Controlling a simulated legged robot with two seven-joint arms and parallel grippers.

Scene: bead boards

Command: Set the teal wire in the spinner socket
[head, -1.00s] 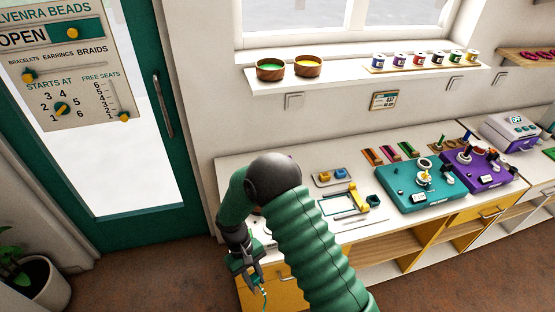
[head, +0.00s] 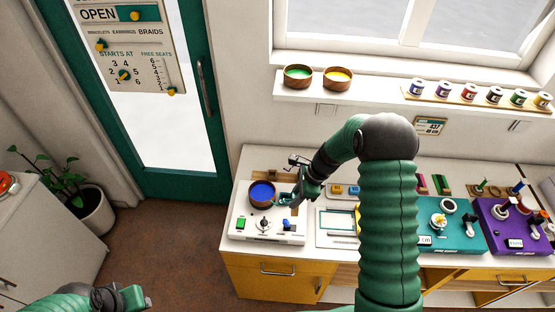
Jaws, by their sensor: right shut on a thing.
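The white spinner board (head: 270,237) stands at the left end of the bench. A brown bowl of blue beads (head: 262,193) sits at its back. My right gripper (head: 297,199) is just right of the bowl, over the board's back right, shut on the teal wire (head: 281,201). Only a small teal bit of the wire shows, near the bowl's right edge; whether it touches the bowl or beads I cannot tell. The socket cannot be made out. My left gripper (head: 137,297) is low at the left, away from the bench; its jaws are unclear.
The white board carries a green button (head: 240,224), a dark-topped knob (head: 264,222) and a blue button (head: 286,224). A teal board (head: 450,237) and a purple board (head: 510,230) stand to the right. A shelf with bowls (head: 298,77) is above. A potted plant (head: 93,213) stands at left.

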